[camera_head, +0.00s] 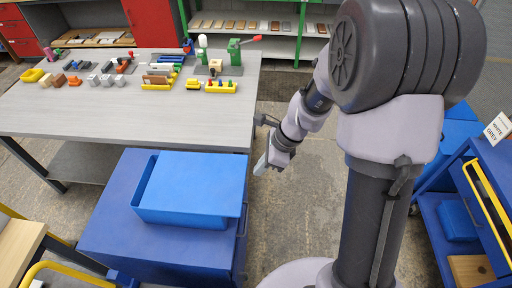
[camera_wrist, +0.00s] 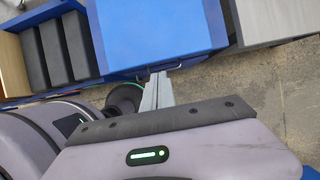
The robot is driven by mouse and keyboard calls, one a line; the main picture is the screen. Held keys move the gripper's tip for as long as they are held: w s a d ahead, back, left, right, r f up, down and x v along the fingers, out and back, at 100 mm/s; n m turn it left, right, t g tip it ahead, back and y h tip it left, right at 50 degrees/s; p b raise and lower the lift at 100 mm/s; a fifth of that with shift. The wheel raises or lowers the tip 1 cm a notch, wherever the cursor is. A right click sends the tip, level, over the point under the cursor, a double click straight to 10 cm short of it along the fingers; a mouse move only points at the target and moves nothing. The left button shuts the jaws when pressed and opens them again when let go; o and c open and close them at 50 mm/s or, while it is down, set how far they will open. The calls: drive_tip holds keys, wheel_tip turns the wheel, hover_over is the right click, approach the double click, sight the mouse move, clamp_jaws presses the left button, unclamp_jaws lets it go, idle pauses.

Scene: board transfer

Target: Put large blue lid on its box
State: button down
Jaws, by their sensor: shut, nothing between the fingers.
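The large blue lid (camera_head: 200,182) lies on top of the blue box (camera_head: 180,217), which stands on a darker blue cabinet (camera_head: 105,235). The lid looks shifted to the right, with a narrow strip of the box showing along its left side. Whether the lid is seated cannot be told. My gripper (camera_head: 262,165) is right of the lid and apart from it, over the floor gap. In the wrist view its fingers (camera_wrist: 157,95) are shut and empty, near a thin handle on a blue edge. A broad blue surface (camera_wrist: 155,30) shows beyond them.
A grey table (camera_head: 120,115) with several small parts and tools stands behind the cabinet. Green shelving (camera_head: 300,40) is at the back. A blue cart (camera_head: 440,215) is at right. Several dark grey blocks (camera_wrist: 55,50) show at left in the wrist view. Bare floor lies below my gripper.

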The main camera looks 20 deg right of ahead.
sight(239, 183)
drive_tip(key=shift+s+d+f+b+x, duration=0.25)
drive_tip(key=shift+s+d+b+x, duration=0.25)
drive_tip(key=shift+b+x, duration=2.8)
drive_tip(key=shift+w+a+f+p, duration=0.1)
drive_tip(key=shift+w+a+p, duration=0.25)
drive_tip(key=shift+a, duration=0.7)
drive_tip(key=shift+w+a+r+p, duration=0.1)
drive_tip(key=shift+w+a, duration=0.45)
drive_tip(key=shift+a, duration=0.5)
drive_tip(key=shift+w+a+f+p, duration=0.1)
drive_tip(key=shift+w+a+p, duration=0.25)
drive_tip(key=shift+a, duration=0.7)
drive_tip(key=shift+w, duration=0.1)
drive_tip(key=shift+d, duration=0.15)
drive_tip(key=shift+s+d, duration=0.2)
drive_tip(key=shift+d, duration=0.35)
drive_tip(key=shift+s+d, duration=0.2)
drive_tip(key=shift+d, duration=0.35)
wheel_tip(239, 183, up, 7)
drive_tip(key=p, duration=0.6)
drive_tip(key=shift+r, duration=0.2)
drive_tip(key=shift+f, duration=0.2)
